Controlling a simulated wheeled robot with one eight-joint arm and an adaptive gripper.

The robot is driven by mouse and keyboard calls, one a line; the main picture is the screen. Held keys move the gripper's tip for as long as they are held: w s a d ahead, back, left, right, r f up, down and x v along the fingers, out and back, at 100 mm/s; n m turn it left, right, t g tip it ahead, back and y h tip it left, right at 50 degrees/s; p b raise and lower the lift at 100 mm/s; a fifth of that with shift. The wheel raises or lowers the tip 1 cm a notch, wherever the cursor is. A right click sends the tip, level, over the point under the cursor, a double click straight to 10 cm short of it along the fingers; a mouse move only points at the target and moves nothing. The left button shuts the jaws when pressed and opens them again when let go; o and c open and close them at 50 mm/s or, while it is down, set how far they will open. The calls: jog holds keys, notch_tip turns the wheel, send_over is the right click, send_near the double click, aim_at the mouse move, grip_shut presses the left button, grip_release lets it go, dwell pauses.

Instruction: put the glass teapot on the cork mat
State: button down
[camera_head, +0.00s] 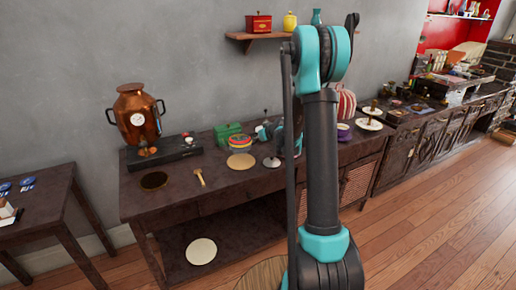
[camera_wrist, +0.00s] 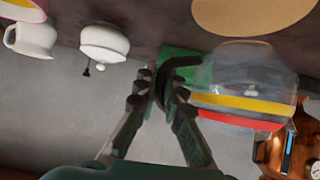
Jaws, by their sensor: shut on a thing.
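The glass teapot (camera_wrist: 226,68) is clear and hard to make out in the wrist view, with coloured things showing through it. My gripper (camera_wrist: 163,88) is shut on its dark curved handle (camera_wrist: 185,62). The cork mat (camera_wrist: 245,15) is a round tan disc at the top of that upside-down view, apart from the teapot. In the head view the cork mat (camera_head: 241,161) lies bare on the dark table. There my arm hides most of my gripper, and I cannot make out the teapot clearly.
A wooden spoon (camera_head: 199,177) and a dark round mat (camera_head: 153,181) lie left of the cork mat. A white lidded pot (camera_wrist: 104,43) shows in the wrist view.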

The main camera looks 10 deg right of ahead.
jog(key=shift+f, duration=2.6)
jog(key=shift+f, duration=0.1)
jog(key=c, duration=1.6)
grip_release()
jog(key=v, duration=1.2)
jog(key=s+f+m+g+h, duration=0.1)
jog(key=s+g, duration=0.1)
jog(key=s, duration=0.9)
jog(key=s+f+m+g+h, duration=0.1)
jog(key=s+g, duration=0.1)
jog(key=s, duration=1)
jog(key=s+a+f+m+g+h, duration=0.1)
jog(key=s+g, duration=0.1)
jog(key=s, duration=1)
jog(key=shift+s+f+m+h, duration=0.15)
jog(key=shift+f+m+h, duration=0.15)
jog(key=shift+f, duration=0.1)
